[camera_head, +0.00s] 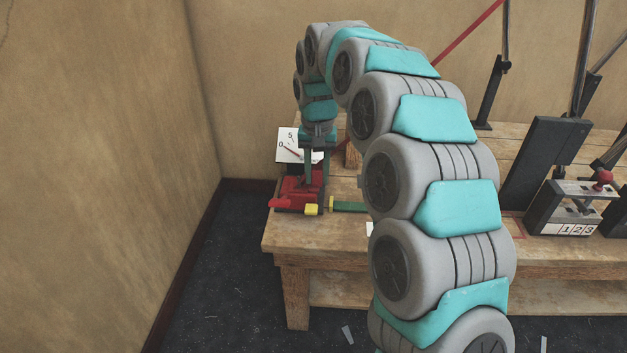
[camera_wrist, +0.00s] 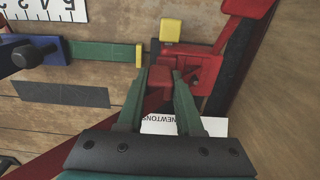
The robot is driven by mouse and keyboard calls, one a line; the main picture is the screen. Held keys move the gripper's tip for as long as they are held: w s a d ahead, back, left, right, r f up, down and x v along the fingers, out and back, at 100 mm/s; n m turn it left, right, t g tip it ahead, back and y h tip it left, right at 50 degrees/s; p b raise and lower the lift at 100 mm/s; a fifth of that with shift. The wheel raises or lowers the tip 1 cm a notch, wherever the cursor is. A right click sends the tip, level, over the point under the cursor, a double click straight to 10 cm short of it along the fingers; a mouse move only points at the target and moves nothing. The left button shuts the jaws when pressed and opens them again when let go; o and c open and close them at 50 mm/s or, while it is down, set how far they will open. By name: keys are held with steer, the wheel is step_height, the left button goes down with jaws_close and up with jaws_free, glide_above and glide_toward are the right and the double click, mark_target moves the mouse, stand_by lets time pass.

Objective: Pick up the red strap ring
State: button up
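My gripper (camera_head: 317,170) points down over the red clamp-like device (camera_head: 291,190) at the left end of the workbench. In the wrist view its two green fingers (camera_wrist: 161,76) are apart, with a red block-like part (camera_wrist: 161,88) showing between the tips. I cannot tell whether the fingers touch it. A red strap (camera_wrist: 60,160) runs from the lower left towards the fingers. In the head view the strap (camera_head: 470,33) slants down from the upper right and passes behind my arm. I cannot make out a distinct ring; the fingers may hide it.
The red device also shows in the wrist view (camera_wrist: 207,66), with a yellow block (camera_wrist: 171,30) beside it. A green bar (camera_wrist: 100,53) lies left of it. A white dial card (camera_head: 288,146) stands behind. A black post (camera_head: 545,160) and a numbered counter (camera_head: 572,215) stand right.

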jaws_close()
steer(key=shift+r, duration=1.8)
steer(key=s+d+r+b, duration=0.1)
steer(key=s+d, duration=0.3)
steer(key=s, duration=1.1)
steer(key=shift+s+d+r, duration=0.15)
steer(key=shift+s+r, duration=0.05)
steer(key=shift+r, duration=0.1)
steer(key=shift+r, duration=0.15)
